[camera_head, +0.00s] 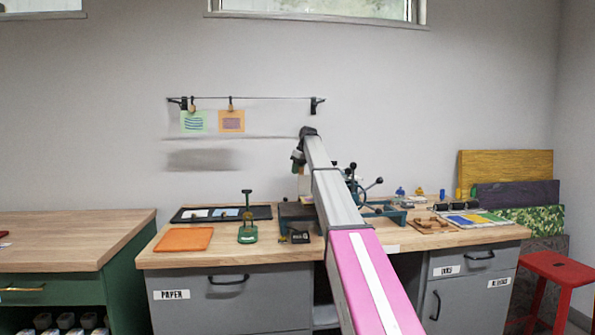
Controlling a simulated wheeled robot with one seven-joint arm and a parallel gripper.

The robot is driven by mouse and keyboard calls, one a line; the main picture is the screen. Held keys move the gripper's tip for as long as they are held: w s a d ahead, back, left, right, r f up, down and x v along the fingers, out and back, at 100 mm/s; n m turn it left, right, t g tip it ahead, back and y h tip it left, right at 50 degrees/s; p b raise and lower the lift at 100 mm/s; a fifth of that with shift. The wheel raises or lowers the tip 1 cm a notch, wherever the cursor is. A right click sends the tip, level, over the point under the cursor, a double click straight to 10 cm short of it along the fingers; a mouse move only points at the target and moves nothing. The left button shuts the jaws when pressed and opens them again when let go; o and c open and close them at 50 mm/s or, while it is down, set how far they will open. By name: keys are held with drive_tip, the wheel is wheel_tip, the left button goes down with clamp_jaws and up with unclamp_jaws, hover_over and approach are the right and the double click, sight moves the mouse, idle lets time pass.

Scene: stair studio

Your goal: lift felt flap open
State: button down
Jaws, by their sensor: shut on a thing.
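My arm reaches from the bottom of the view over the middle of the workbench. My gripper (297,168) hangs from its far end, small and dark, pointing down above the bench. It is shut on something. A small pale patch (305,187), which looks like the edge of the felt flap, shows directly below it. The arm hides most of this spot. A teal press (385,210) with dark ball-ended handles stands just right of the arm, partly covered by it. I cannot tell how far the flap is raised.
On the wooden bench (230,250) are an orange mat (184,239), a black tray (190,214), a green stand (247,234) and a dark box (290,212). Colored sheets (475,218) lie at the right. A red stool (560,268) stands right of the bench.

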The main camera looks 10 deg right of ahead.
drive_tip(key=c, duration=0.9)
unclamp_jaws()
drive_tip(key=shift+w+d+f, duration=0.1)
drive_tip(key=shift+w+f, duration=0.15)
drive_tip(key=shift+w, duration=0.1)
drive_tip(key=shift+c, duration=0.2)
drive_tip(key=shift+r, duration=0.1)
drive_tip(key=v, duration=1)
drive_tip(key=shift+r, duration=0.3)
drive_tip(key=shift+s+d, duration=0.1)
drive_tip(key=shift+s, duration=0.05)
